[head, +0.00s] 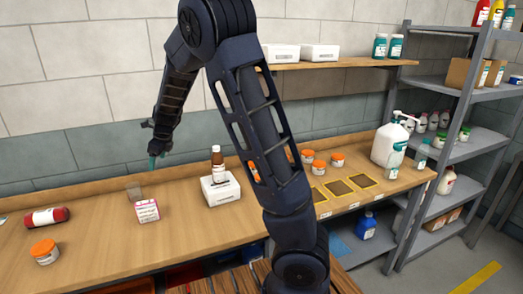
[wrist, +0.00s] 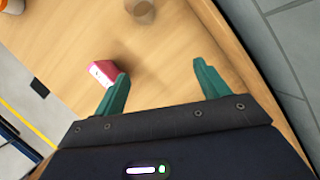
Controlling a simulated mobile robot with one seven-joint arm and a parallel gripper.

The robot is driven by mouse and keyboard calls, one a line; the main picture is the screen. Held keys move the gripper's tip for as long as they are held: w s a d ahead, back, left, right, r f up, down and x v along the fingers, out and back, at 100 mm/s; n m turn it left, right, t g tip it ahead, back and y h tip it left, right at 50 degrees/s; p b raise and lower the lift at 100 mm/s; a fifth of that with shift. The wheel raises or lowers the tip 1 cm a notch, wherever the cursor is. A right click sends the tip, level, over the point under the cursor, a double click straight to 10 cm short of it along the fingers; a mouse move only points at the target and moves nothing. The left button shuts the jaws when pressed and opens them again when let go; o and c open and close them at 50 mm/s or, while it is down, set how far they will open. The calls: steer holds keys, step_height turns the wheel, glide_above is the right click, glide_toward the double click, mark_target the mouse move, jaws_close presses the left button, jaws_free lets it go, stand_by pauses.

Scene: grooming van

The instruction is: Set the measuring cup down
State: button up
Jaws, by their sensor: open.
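A small clear, greyish cup (head: 134,189), which looks like the measuring cup, stands on the wooden counter (head: 100,250) behind a pink and white box (head: 147,211). In the wrist view, a round brownish see-through shape (wrist: 143,10) at the top edge seems to be this cup, cut off by the frame. My gripper (head: 155,161) is above the counter near the wall. In the wrist view my gripper (wrist: 160,78) has its green fingers spread, with only bare wood between them. The cup is apart from the fingers.
The pink box also shows in the wrist view (wrist: 101,72), close to the left finger. A red bottle (head: 46,217) lies at left near an orange-lidded jar (head: 44,252).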

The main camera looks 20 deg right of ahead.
steer(key=s+d+r+n, duration=0.6)
steer(key=d, duration=0.4)
steer(key=s+d+r+n, duration=0.5)
steer(key=s+d, duration=0.2)
steer(key=d, duration=0.2)
steer(key=s+d+r+n+t+h, duration=0.1)
steer(key=s+d+n, duration=0.5)
steer(key=s, duration=0.4)
steer(key=s+d+r+n+t+h, duration=0.1)
steer(key=s+d+n+h, duration=0.1)
steer(key=s+d+n, duration=0.4)
steer(key=s+d, duration=0.1)
steer(key=s, duration=0.3)
steer(key=shift+s+r+n+h, duration=0.15)
steer(key=shift+r+n+h, duration=0.15)
steer(key=shift+n, duration=0.1)
